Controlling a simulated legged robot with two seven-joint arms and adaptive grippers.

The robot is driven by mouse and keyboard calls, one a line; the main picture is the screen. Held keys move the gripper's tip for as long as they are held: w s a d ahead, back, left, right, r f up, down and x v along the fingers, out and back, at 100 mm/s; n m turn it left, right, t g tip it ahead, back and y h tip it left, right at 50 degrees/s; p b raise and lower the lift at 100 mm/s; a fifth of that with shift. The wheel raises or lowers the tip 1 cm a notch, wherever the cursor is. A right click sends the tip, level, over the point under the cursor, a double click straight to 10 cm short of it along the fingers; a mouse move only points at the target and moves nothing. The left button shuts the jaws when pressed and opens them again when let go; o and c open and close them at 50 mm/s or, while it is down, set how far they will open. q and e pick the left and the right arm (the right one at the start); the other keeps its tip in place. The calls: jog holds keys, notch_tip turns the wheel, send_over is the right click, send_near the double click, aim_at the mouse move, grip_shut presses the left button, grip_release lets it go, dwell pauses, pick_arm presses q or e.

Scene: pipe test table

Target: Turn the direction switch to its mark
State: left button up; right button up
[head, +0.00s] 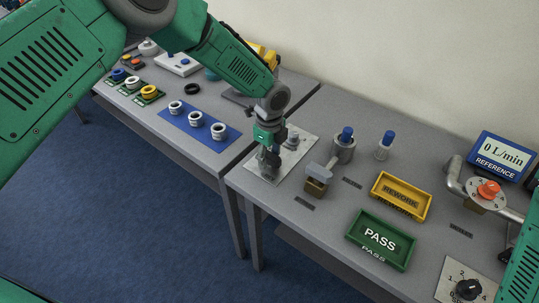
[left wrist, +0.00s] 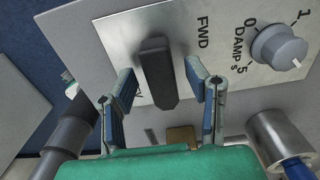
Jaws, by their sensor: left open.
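The direction switch is a dark bar-shaped handle (left wrist: 158,72) on a light metal panel (left wrist: 110,35) in the left wrist view. "FWD" is printed to its right, and another label at its lower left is mostly hidden. My left gripper (left wrist: 163,82) is open, with one finger on each side of the handle; I cannot tell whether either finger touches it. In the head view my left gripper (head: 268,158) points down over the panel (head: 297,165) and hides the switch. My right gripper is not in view.
A grey damper knob (left wrist: 278,46) stands close to the right of the switch. A metal cup (head: 344,151) with a blue-capped part and a grey T-shaped piece on a brass block (head: 316,187) are nearby. The yellow REWORK tray (head: 401,207) and green PASS tray (head: 352,238) stand farther right.

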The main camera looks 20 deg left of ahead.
pick_arm(q)
jog(key=shift+d+f, duration=0.3)
jog(key=shift+d, duration=0.35)
jog(key=shift+a, duration=0.2)
grip_shut()
jog(key=shift+a, duration=0.25)
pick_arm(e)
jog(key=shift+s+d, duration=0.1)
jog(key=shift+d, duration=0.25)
